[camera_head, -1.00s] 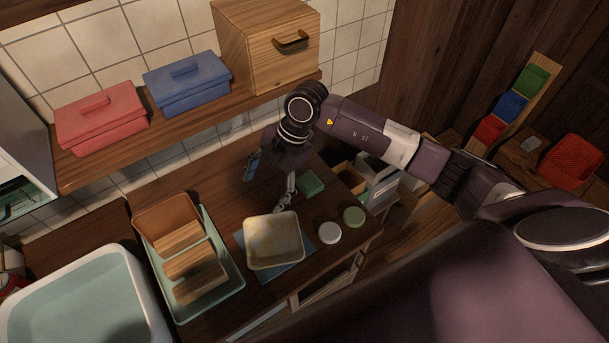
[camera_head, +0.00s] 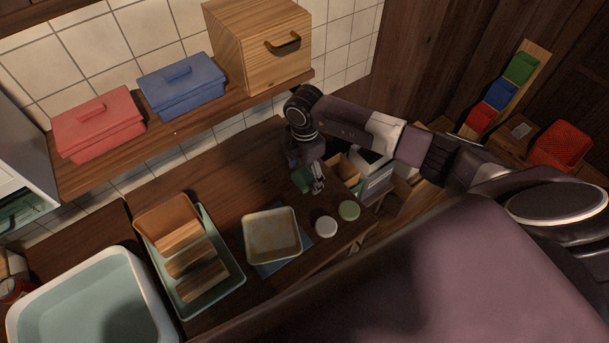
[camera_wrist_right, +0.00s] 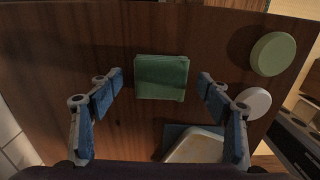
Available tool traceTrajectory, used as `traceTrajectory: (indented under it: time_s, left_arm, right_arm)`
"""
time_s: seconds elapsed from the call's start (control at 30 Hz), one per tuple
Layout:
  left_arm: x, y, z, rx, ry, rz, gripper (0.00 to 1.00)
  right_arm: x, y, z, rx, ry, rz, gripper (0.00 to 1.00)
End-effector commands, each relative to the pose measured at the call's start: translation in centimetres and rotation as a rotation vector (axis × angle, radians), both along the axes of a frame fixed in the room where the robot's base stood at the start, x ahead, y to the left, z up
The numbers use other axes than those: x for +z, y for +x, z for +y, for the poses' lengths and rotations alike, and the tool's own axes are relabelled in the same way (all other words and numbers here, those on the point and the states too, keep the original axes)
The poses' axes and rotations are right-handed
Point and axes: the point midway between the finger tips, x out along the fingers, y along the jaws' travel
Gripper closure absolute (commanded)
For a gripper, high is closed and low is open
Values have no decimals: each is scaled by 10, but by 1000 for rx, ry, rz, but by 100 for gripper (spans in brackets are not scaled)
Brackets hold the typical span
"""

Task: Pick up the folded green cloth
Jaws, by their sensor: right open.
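The folded green cloth (camera_wrist_right: 161,77) is a small square lying flat on the wooden counter. In the right wrist view it sits between and just beyond the two blue-padded fingers of my right gripper (camera_wrist_right: 161,84), which are spread apart and do not touch it. In the head view my right gripper (camera_head: 316,186) points down over the cloth (camera_head: 301,180) and partly hides it. My left gripper is not in view.
A cream tray (camera_head: 297,250) on a blue mat, a white round lid (camera_head: 326,227) and a green round lid (camera_head: 349,211) are near the cloth. A teal tray (camera_head: 237,279) holds wooden blocks. A shelf (camera_head: 165,140) with boxes runs above the counter.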

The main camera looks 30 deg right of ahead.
Motion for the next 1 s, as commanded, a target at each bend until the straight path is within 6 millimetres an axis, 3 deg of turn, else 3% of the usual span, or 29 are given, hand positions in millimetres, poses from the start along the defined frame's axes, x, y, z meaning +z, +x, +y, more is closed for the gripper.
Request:
traceTrajectory:
  time_s: [0.23,0.63,1.0]
  left_arm:
    - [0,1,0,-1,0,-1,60]
    - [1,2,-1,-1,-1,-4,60]
    - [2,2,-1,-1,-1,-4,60]
  right_arm:
    - [-3,0,0,1,0,0,29]
    - [-2,0,0,1,1,-1,70]
    - [0,1,-3,0,0,-1,70]
